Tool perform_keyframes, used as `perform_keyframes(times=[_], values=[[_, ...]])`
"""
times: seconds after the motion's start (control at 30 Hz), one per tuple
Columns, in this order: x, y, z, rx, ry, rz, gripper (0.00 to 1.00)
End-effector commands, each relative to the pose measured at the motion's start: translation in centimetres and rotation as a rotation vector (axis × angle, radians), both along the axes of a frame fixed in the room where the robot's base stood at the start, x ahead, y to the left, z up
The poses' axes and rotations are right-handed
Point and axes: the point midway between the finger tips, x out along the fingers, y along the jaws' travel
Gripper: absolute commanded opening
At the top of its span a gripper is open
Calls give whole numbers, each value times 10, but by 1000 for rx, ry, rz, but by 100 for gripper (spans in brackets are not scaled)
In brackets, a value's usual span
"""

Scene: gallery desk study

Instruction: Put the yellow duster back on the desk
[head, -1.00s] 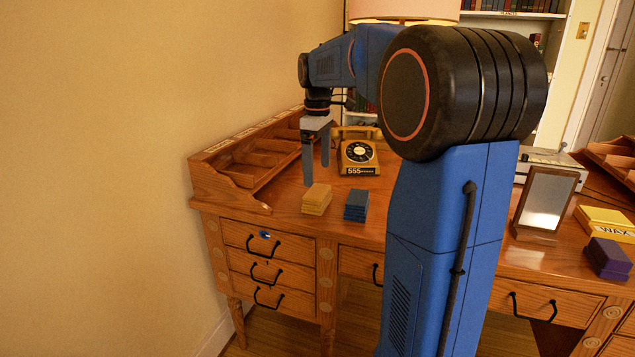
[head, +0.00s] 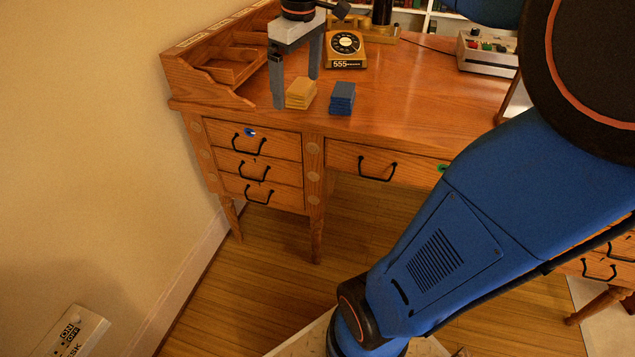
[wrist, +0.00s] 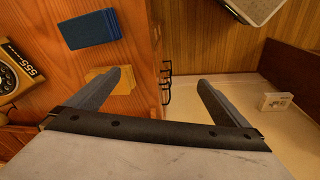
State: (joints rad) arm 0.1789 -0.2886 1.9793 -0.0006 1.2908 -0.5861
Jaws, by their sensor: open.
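A folded yellow stack of cloth (head: 300,93) lies on the desk (head: 420,85) near its front left edge; I cannot tell whether it is one duster or several. It also shows in the wrist view (wrist: 97,75), partly hidden by a finger. My gripper (head: 296,90) is open and empty, pointing down over the desk's front left part. In the head view its fingers overlap the yellow stack's left and back sides.
A folded blue stack (head: 343,97) lies just right of the yellow one. A telephone (head: 346,48) stands behind, and a wooden pigeonhole rack (head: 225,60) at the left. A device with buttons (head: 487,52) stands back right. Drawers with black handles (head: 250,145) face the front. The wood floor below is clear.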

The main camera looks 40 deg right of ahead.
Motion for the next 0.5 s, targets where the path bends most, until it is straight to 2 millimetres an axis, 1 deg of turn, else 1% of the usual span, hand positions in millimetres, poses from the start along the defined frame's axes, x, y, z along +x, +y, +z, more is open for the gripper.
perform_keyframes(times=[0.03,0.1,0.27,0.3,0.37,0.5], values=[[-16,9,-6,3,-19,-21,100],[-36,19,-16,9,-47,-61,100],[-80,39,-43,33,-108,-151,100],[-91,43,-50,41,-123,-173,100],[-107,50,-62,53,-147,-205,100],[-141,62,-93,86,-196,-278,100]])
